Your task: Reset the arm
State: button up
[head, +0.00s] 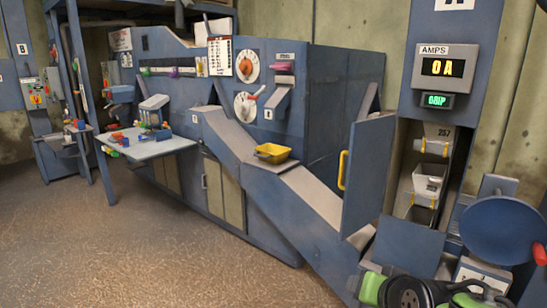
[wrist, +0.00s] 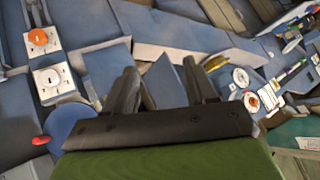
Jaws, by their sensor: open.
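My gripper (wrist: 160,72) shows in the wrist view with its two dark fingers spread apart and nothing between them. Beyond the fingers, blue machine panels appear tilted. In the head view, green and black parts of my arm (head: 415,291) show at the bottom right, in front of the machinery. I cannot make out the fingertips in the head view.
A blue machine with a sloping chute (head: 290,205) fills the middle. A blue door (head: 367,172) with a yellow handle stands open. A blue disc (head: 503,230) is near my arm. The left floor is clear.

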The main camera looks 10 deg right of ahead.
jog(key=s+a+f+n+g, duration=0.1)
jog(key=s+a+n+g, duration=0.2)
jog(key=s, duration=0.6)
jog(key=s+a+f+n+g, duration=0.1)
jog(key=s+a+n, duration=0.3)
jog(key=s, duration=0.5)
notch_tip(320, 180, up, 14)
jog(key=m+p, duration=0.1)
jog(key=p, duration=1.3)
jog(key=shift+a+f+y, duration=0.2)
jog(key=shift+a+y, duration=0.1)
jog(key=shift+a, duration=0.05)
jog(key=shift+w, duration=0.15)
